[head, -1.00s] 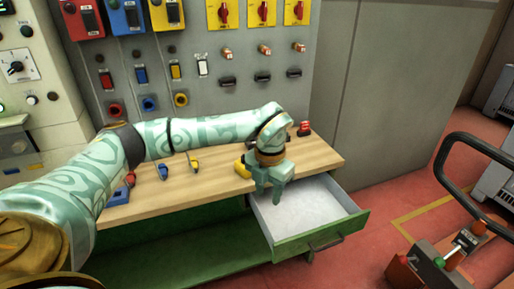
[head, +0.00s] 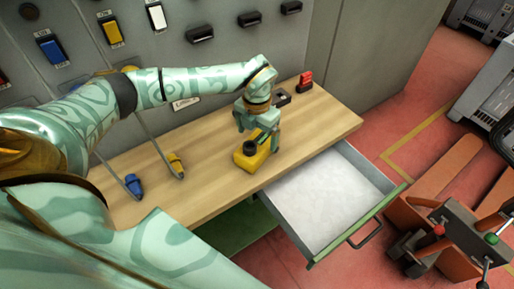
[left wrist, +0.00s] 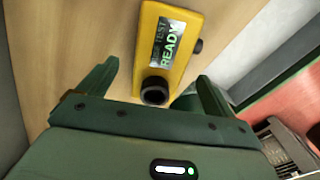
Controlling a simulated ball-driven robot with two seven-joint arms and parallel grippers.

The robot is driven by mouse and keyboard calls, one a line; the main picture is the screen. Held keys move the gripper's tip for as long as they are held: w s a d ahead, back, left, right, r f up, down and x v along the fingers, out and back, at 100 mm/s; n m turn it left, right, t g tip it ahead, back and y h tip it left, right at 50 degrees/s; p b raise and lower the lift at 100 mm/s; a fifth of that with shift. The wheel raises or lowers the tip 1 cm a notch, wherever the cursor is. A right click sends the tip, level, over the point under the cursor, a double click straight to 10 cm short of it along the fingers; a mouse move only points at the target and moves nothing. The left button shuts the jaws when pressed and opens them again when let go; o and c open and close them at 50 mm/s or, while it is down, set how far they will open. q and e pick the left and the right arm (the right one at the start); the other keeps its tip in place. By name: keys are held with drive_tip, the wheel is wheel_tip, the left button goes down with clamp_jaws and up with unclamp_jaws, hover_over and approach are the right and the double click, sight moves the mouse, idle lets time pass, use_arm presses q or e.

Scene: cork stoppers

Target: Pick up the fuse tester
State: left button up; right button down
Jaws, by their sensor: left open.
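The yellow fuse tester (head: 248,160) lies on the wooden bench top near its front edge, just left of the open drawer. It has a black round knob or socket on top. In the left wrist view the fuse tester (left wrist: 178,40) shows a lit display reading "TEST READY". My left gripper (head: 258,138) is open just above and behind the tester, pointing down. In the left wrist view, the open fingers of the left gripper (left wrist: 158,72) stand on either side of the tester's black-knob end, with nothing held. My right gripper is out of view.
The open drawer (head: 378,207) juts out from the bench (head: 210,195) and looks empty. A red object (head: 306,79) and a dark block (head: 281,97) sit behind the gripper. A pallet truck (head: 440,235) stands right.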

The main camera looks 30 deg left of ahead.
use_arm(q)
wheel_tip(320, 180, down, 5)
drive_tip(key=shift+r+b, duration=0.1)
drive_tip(key=shift+b, duration=0.35)
